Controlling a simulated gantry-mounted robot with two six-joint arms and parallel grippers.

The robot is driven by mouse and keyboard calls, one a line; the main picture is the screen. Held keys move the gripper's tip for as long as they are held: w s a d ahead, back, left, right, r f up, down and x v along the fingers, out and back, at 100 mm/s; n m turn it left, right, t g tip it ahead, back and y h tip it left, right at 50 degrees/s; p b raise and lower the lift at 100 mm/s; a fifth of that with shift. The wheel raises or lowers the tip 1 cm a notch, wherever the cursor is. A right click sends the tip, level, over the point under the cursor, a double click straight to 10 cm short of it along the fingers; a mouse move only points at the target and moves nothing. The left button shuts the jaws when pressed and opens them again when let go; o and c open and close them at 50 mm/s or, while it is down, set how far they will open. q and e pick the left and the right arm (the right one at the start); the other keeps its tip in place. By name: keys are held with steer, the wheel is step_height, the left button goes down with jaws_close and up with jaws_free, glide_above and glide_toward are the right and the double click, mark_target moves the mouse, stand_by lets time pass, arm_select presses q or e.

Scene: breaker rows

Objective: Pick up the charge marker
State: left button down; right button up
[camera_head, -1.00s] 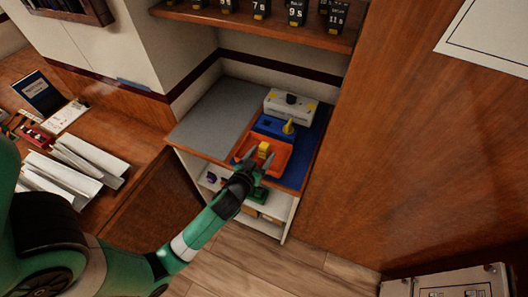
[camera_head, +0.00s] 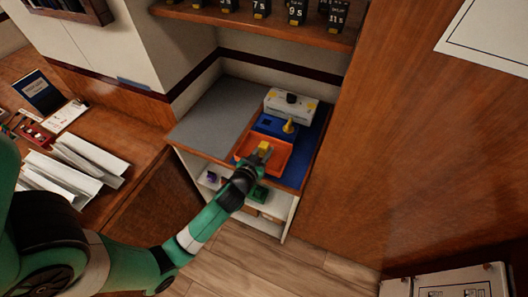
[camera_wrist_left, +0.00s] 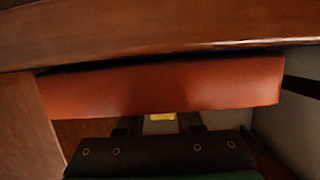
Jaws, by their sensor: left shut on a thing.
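A small yellow block, apparently the charge marker (camera_head: 264,146), is at the orange tray (camera_head: 283,162) on the counter. My left gripper (camera_head: 260,152) is shut on it from the front side of the tray. I cannot tell whether the block still touches the tray. In the left wrist view, a bit of the yellow block (camera_wrist_left: 162,116) shows between the dark fingers, and the orange tray wall (camera_wrist_left: 170,86) spans the picture above it. My right gripper is not in view.
Behind the tray stand a blue block (camera_head: 268,124) with a yellow cone-like piece (camera_head: 289,127) and a white box (camera_head: 290,104) with a dark knob. The grey counter (camera_head: 215,115) to the left is clear. A wooden wall stands close on the right.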

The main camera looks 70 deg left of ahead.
mark_target(264, 145)
arm_select(q)
steer(key=shift+r, duration=0.15)
steer(key=shift+r, duration=0.3)
step_height(264, 145, up, 3)
steer(key=shift+f+p, duration=0.2)
steer(key=shift+p, duration=0.4)
steer(key=s+d+r+p, duration=0.3)
steer(key=s+d+r, duration=0.4)
steer(key=s, duration=0.5)
step_height(264, 145, up, 2)
steer(key=shift+r, duration=0.25)
steer(key=shift+d, duration=0.1)
